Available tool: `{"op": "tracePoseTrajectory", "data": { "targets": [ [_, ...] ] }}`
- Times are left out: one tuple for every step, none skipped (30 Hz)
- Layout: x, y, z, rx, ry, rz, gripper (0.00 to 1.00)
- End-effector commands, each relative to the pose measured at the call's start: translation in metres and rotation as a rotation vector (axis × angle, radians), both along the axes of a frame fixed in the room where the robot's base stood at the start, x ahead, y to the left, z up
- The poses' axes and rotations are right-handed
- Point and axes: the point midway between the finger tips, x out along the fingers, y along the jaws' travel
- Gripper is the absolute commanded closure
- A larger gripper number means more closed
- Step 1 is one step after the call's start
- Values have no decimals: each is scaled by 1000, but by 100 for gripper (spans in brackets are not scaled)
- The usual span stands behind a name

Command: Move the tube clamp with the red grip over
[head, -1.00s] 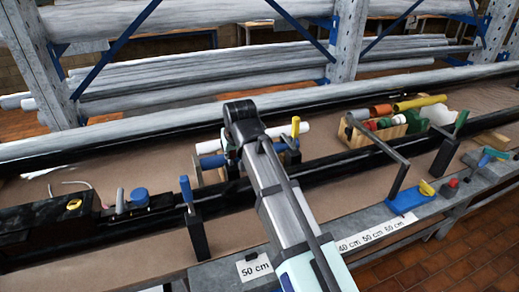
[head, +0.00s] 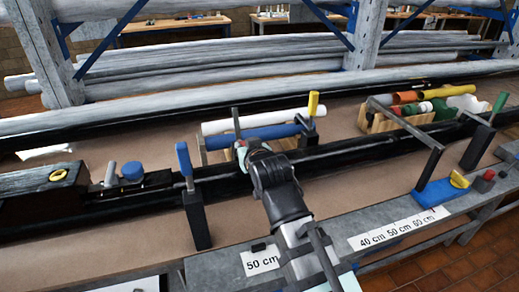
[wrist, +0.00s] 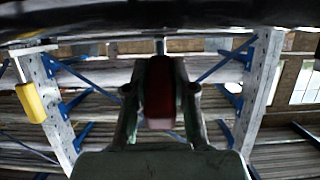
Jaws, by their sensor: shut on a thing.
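In the wrist view, my gripper (wrist: 158,100) is shut on the red grip (wrist: 158,85) of a tube clamp, with a finger on each side. In the head view, my gripper (head: 247,150) is over the black tube, and the wrist hides the red grip. A dark upright bar (head: 236,122) rises just behind the gripper; I cannot tell for sure whether it belongs to this clamp. A clamp with a yellow grip (head: 313,104) stands to the right; its grip also shows in the wrist view (wrist: 35,104). A blue-grip clamp (head: 184,160) stands to the left.
The black tube (head: 345,155) runs along the bench. A blue tube (head: 270,133) and a white tube (head: 265,119) lie behind my gripper. A green-grip clamp (head: 499,102) and a wooden crate (head: 378,122) are on the right. Labels include "50 cm" (head: 262,261) at the front edge.

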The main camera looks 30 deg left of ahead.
Motion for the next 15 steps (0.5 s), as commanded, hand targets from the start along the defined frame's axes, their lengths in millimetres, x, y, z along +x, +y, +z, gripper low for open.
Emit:
{"op": "tracePoseTrajectory", "data": {
  "targets": [
    [-5, 0, -8, -4, 3, 4, 100],
    [-6, 1, -8, -1, 0, 7, 100],
    [-7, 3, -7, 2, -2, 9, 100],
    [-7, 3, -7, 4, -5, 10, 100],
    [-7, 4, -7, 5, -6, 10, 100],
    [-8, 4, -7, 7, -8, 11, 100],
    [-8, 4, -6, 7, -8, 11, 100],
    [-8, 4, -6, 7, -8, 11, 100],
    [-8, 4, -6, 8, -9, 11, 100],
    [-8, 4, -6, 8, -9, 11, 100],
    [-8, 4, -6, 8, -9, 11, 100],
    [-7, 4, -6, 8, -9, 11, 100],
    [-7, 4, -6, 8, -9, 11, 100],
    [-7, 4, -6, 8, -9, 11, 100],
    [-7, 4, -6, 8, -9, 11, 100]
  ]
}}
